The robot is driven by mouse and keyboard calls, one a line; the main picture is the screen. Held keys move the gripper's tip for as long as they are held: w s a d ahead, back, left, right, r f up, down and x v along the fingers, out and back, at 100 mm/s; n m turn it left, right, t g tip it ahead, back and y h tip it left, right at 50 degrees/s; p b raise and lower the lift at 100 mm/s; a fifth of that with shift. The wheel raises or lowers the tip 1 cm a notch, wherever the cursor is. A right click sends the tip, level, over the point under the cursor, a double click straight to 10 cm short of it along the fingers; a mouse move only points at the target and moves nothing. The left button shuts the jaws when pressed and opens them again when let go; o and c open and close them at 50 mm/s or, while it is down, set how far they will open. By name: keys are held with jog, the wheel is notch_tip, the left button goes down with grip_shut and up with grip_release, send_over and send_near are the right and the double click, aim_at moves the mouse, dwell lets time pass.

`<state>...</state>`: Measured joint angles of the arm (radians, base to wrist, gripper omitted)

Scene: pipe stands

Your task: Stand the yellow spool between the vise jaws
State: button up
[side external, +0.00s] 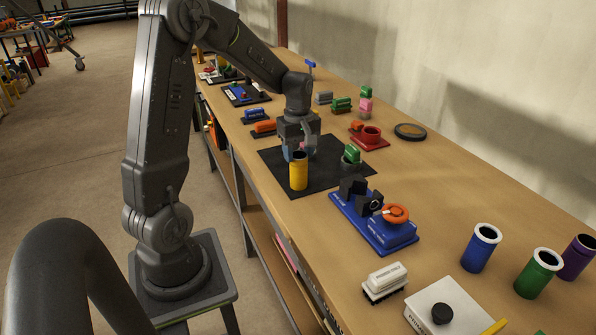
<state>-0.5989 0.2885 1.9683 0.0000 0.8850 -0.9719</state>
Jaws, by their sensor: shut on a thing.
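The yellow spool (299,174) is upright at the front edge of the black mat, with its dark open end up. I cannot tell whether its foot touches the mat. My gripper (297,152) points down at the spool's top and is shut on it; the fingertips are partly hidden behind the spool. The vise (379,228) has a blue base, black jaws (352,187) and an orange handwheel (396,212). It stands to the right of the spool and nearer the camera. The space between its jaws is hard to see from here.
A green part on a grey stand (351,158) sits on the black mat (327,178) between gripper and vise. A red fixture (370,137) stands behind. Blue (479,250), green (538,273) and purple (577,258) spools stand at right. A white block (385,282) lies in front of the vise.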

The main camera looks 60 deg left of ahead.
jog(key=c, duration=0.3)
jog(key=shift+c, duration=0.2)
jog(key=shift+r, duration=0.15)
notch_tip(320, 180, up, 8)
dwell(0.8)
jog(key=w+d+r+m, duration=0.4)
jog(key=w+d+m, duration=0.2)
jog(key=w+d, duration=0.4)
jog(key=d, duration=0.4)
jog(key=shift+w, duration=0.3)
